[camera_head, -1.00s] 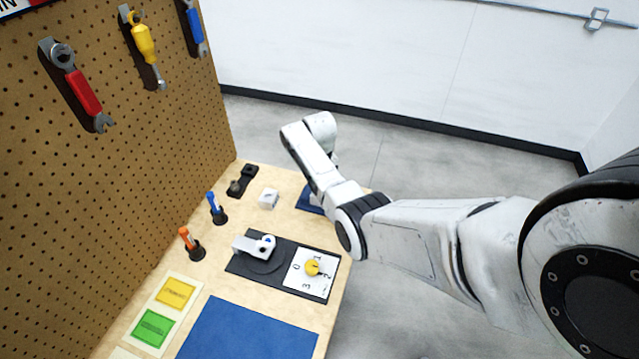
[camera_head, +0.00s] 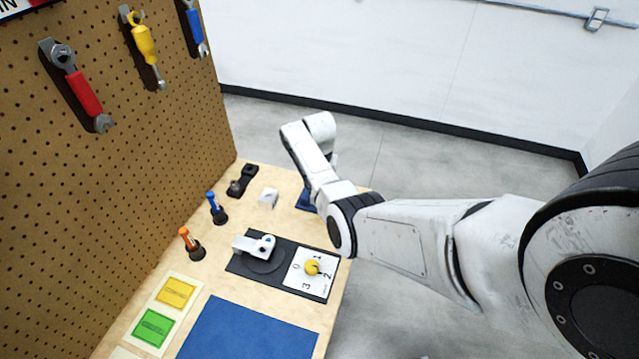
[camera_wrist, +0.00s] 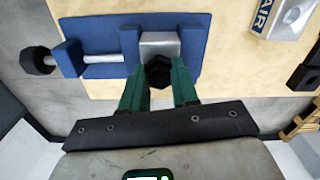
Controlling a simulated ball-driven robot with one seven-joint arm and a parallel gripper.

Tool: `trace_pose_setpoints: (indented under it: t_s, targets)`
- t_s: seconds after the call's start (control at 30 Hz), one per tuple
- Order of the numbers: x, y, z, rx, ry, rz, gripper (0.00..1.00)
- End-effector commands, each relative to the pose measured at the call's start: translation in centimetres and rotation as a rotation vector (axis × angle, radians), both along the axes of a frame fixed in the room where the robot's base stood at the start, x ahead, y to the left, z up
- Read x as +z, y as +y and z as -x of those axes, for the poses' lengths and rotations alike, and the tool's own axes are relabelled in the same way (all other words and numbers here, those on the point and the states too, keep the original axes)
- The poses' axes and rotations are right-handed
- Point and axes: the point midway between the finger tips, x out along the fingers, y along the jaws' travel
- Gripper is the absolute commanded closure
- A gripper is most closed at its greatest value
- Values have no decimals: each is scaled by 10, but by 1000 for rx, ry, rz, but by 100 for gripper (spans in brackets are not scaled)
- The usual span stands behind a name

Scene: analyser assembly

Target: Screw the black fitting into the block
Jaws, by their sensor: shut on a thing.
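In the wrist view, a grey metal block (camera_wrist: 160,42) sits clamped between the jaws of a blue vise (camera_wrist: 213,35). The black fitting (camera_wrist: 158,74) is between the green fingertips of my gripper (camera_wrist: 159,87), which is shut on it. The fitting overlaps the near edge of the block in this view. I cannot tell whether it touches the block or has entered it. In the head view, part of the blue vise (camera_head: 304,201) shows beside my arm, while my gripper, the fitting and the block are hidden.
A white block marked AIR (camera_wrist: 289,17) stands to the right of the vise. The vise's screw (camera_wrist: 98,60) and black knob (camera_wrist: 37,61) stick out left.

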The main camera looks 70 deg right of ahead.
Motion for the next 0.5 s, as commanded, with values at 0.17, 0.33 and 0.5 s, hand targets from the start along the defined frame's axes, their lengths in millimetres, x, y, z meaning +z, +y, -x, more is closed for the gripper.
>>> trace_pose_setpoints:
  t_s: [0.17,0.33,0.5]
  targets:
    - [0,0,1,-17,1,-1,100]
    - [0,0,1,-15,1,-1,61]
    - [0,0,0,-14,1,0,45]
